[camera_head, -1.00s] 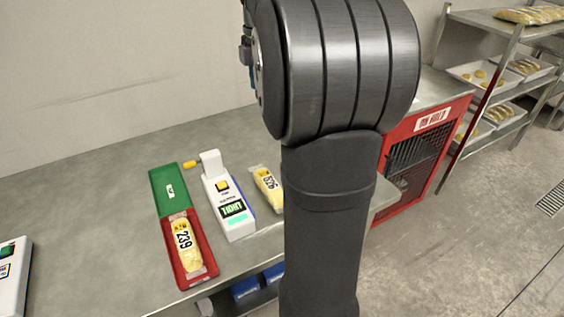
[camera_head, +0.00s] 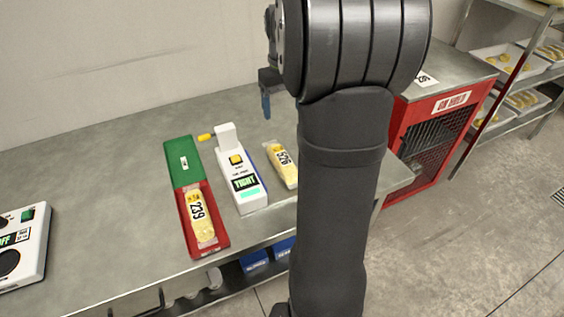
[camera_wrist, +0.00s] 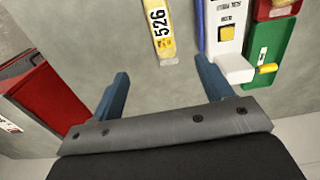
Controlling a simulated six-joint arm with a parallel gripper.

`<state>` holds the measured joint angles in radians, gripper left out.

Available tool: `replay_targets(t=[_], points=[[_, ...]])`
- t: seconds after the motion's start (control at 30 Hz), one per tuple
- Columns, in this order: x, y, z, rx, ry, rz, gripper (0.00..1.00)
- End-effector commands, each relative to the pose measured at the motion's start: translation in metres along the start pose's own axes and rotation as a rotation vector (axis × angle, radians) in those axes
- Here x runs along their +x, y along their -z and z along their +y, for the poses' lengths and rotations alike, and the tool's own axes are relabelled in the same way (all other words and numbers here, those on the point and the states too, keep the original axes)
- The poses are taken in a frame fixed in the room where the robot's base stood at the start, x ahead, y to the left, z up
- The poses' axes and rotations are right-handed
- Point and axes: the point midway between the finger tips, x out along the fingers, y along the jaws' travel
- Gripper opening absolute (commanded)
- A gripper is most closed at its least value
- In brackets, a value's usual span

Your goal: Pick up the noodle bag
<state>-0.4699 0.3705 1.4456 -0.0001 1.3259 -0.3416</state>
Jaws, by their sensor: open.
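Two yellow noodle bags show. One, labelled 526 (camera_head: 283,164), lies on the steel table at the right of the white checkweigher unit; it also shows in the wrist view (camera_wrist: 161,32). The other, labelled 239 (camera_head: 201,216), lies in the red part of a red and green tray. My gripper (camera_wrist: 165,85) is open and empty, with two blue fingers wide apart. In the wrist view bag 526 lies beyond the fingertips, roughly between their lines. In the head view one blue fingertip (camera_head: 266,106) shows above the table behind the bags; my arm hides the rest.
The white checkweigher unit (camera_head: 241,174) has a yellow button and a green display. The tray (camera_head: 181,149) lies at its left. A red mesh cage (camera_head: 440,125) stands at the right. A white control panel (camera_head: 22,248) sits at the left. Shelving stands at the far right.

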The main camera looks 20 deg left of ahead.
Motion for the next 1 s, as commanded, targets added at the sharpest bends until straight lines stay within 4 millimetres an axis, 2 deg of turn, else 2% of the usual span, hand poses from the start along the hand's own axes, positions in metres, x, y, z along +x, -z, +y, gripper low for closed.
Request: replay_targets(t=[0.17,0.6,0.87,1.0], points=[[0.019,-0.001,0.0,0.03,0.001,-0.003,0.73],[0.108,-0.001,-0.001,0.027,0.001,-0.004,0.73],[0.128,0.0,-0.001,0.026,0.0,0.0,0.73],[0.148,0.0,-0.003,0.026,0.001,-0.004,0.73]])
